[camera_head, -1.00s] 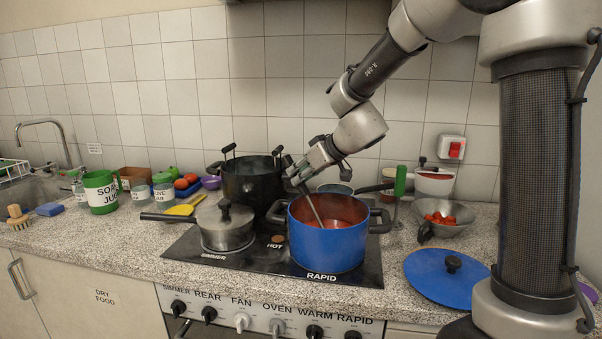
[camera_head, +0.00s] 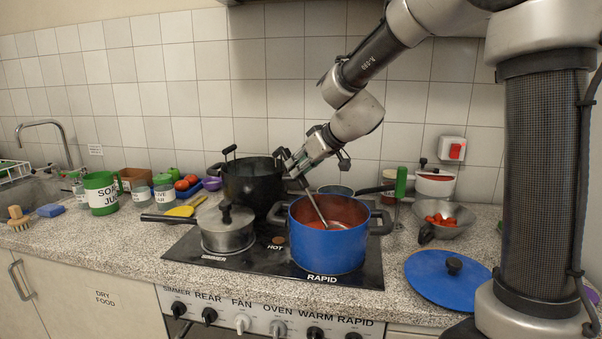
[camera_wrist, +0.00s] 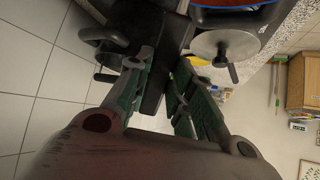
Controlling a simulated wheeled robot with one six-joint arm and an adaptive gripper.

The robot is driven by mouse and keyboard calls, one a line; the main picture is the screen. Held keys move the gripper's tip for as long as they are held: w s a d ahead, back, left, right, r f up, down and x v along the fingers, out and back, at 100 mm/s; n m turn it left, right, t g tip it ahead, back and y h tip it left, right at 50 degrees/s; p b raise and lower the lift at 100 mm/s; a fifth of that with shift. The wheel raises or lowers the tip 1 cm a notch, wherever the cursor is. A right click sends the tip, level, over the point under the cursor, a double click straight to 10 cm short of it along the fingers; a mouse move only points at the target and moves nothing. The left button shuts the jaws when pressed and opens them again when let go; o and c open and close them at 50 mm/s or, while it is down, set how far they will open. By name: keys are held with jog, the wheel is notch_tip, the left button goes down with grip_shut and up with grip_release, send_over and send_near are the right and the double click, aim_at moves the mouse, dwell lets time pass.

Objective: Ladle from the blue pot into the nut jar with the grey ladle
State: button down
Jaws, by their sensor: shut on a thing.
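The blue pot (camera_head: 328,250) stands open on the front right of the hob, with red contents. My gripper (camera_head: 297,174) is above its back left rim, shut on the handle of the grey ladle (camera_head: 316,208). The ladle slants down to the right into the pot, and its bowl is hidden inside. In the wrist view, a dark handle (camera_wrist: 154,92) lies between my gripper's fingers (camera_wrist: 160,78). Several labelled glass jars (camera_head: 141,194) stand left of the hob. I cannot tell from their labels which is the nut jar.
A lidded steel saucepan (camera_head: 227,235) stands left of the blue pot, and a black pot (camera_head: 250,183) behind. A blue lid (camera_head: 447,281) lies on the right counter, with a steel bowl (camera_head: 447,222) behind it.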

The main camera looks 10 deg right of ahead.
jog(key=shift+g+h, duration=0.6)
jog(key=shift+g, duration=0.2)
jog(key=shift+w+a+r, duration=0.25)
jog(key=shift+w+r, duration=0.15)
jog(key=shift+r, duration=1.35)
jog(key=shift+w+a+r, duration=0.3)
jog(key=shift+w+r, duration=0.05)
jog(key=shift+r, duration=1.4)
jog(key=shift+w+a+r, duration=0.25)
jog(key=shift+w+r, duration=0.15)
jog(key=shift+r, duration=1.35)
